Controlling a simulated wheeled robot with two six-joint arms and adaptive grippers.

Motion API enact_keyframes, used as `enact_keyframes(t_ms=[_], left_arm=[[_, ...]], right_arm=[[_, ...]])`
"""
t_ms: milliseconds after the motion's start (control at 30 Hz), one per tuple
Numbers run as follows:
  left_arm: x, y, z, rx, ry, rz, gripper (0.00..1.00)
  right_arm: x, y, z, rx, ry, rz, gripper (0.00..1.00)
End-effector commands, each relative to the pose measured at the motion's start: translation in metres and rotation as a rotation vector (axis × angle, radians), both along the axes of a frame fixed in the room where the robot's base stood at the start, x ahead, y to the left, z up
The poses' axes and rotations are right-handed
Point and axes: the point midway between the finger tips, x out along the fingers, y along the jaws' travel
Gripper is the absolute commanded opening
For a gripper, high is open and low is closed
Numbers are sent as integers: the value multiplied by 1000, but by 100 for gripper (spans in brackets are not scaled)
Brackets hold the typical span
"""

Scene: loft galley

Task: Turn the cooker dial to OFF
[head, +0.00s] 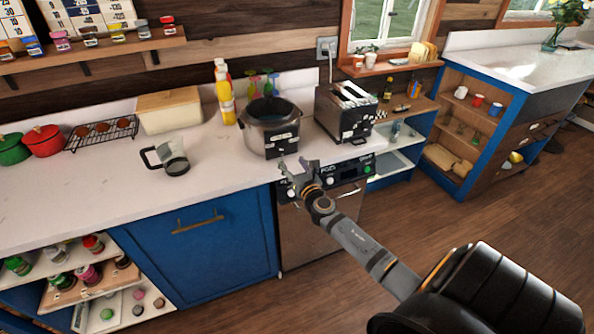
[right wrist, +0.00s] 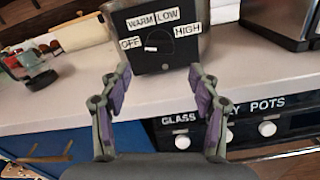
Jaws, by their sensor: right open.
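The cooker (head: 271,125) is a round silver pot with a dark rim, standing on the white counter near its front edge. Its black front panel (right wrist: 160,65) carries the labels WARM, LOW, OFF and HIGH. The dark dial (right wrist: 159,46) sits amid these labels; a small white mark shows at its lower left, but its exact setting is hard to tell. My right gripper (head: 293,170) is open and empty in front of the panel. In the right wrist view its two fingers (right wrist: 160,88) stand apart, below and to either side of the dial, with no visible contact. My left gripper is not in view.
A toaster (head: 345,110) stands right of the cooker, a yellow bottle (head: 226,98) behind left, and a glass jug (head: 173,158) left. Below the counter edge is an appliance front with knobs and labels, including GLASS and POTS (right wrist: 266,129). Floor at right is clear.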

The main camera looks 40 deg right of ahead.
Motion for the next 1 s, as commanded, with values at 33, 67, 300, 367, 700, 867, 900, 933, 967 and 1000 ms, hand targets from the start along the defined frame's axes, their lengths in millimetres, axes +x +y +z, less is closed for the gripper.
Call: enact_keyframes(t_ms=[33,67,300,367,700,867,900,933,967,1000], left_arm=[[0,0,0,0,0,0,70],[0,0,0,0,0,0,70],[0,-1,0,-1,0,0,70],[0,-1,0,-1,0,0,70],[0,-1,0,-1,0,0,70],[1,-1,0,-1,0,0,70],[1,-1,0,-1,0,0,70],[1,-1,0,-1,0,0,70],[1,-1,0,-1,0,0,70],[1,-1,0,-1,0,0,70]], right_arm=[[-13,3,-2,-2,4,3,62],[-19,5,-1,-1,3,2,62],[-48,12,0,0,1,1,62],[-50,12,0,1,1,0,62],[-50,12,0,1,0,0,62],[-50,12,-1,3,0,-1,62],[-50,11,-4,14,5,-3,62],[-51,10,-10,32,12,-8,62],[-53,7,-19,61,24,-15,62],[-56,3,-36,120,46,-31,62]])
